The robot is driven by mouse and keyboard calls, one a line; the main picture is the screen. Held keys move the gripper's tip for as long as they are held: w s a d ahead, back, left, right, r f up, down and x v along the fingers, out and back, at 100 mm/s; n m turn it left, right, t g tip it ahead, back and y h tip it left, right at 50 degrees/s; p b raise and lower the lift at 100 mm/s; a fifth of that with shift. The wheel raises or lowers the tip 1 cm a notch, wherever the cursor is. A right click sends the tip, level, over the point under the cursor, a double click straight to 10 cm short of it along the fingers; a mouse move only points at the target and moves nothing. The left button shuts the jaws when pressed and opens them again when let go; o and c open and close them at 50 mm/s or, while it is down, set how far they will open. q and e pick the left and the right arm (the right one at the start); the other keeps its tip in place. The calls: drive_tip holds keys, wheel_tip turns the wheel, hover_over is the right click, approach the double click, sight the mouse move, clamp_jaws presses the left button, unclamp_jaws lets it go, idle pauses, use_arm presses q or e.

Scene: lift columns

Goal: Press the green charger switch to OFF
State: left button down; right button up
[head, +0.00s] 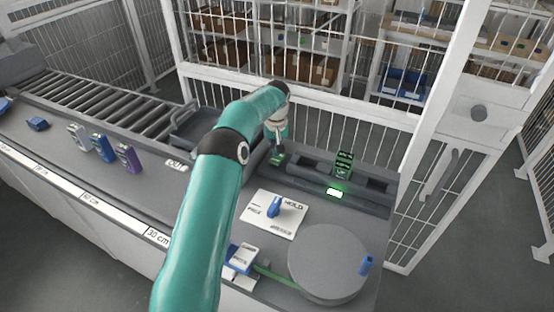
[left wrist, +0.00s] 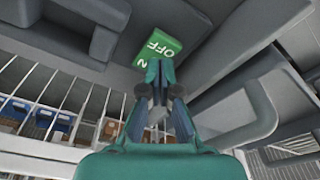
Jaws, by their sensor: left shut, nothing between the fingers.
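The green charger switch (left wrist: 160,42) carries white lettering, with OFF readable and part of the other word hidden by my fingers. In the head view it shows as a small green patch (head: 276,159) at the left end of the dark charger. My left gripper (left wrist: 159,72) is shut and empty, its fingertips over the lettered face on the side away from OFF. In the head view the left gripper (head: 278,146) points down at the switch. I cannot tell whether the tips touch it. My right gripper is not in view.
A white HOLD card (head: 286,226) with a blue item and a round grey plate (head: 328,262) lie nearer. A roller conveyor (head: 90,100) is left; white fencing stands behind.

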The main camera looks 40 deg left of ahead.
sight(275, 160)
use_arm(q)
drive_tip(key=shift+f+b, duration=0.85)
drive_tip(key=shift+f, duration=0.6)
idle(0.5)
drive_tip(key=shift+r, duration=0.1)
wheel_tip(275, 160, up, 5)
drive_tip(key=p, duration=0.4)
drive_tip(key=shift+r, duration=0.95)
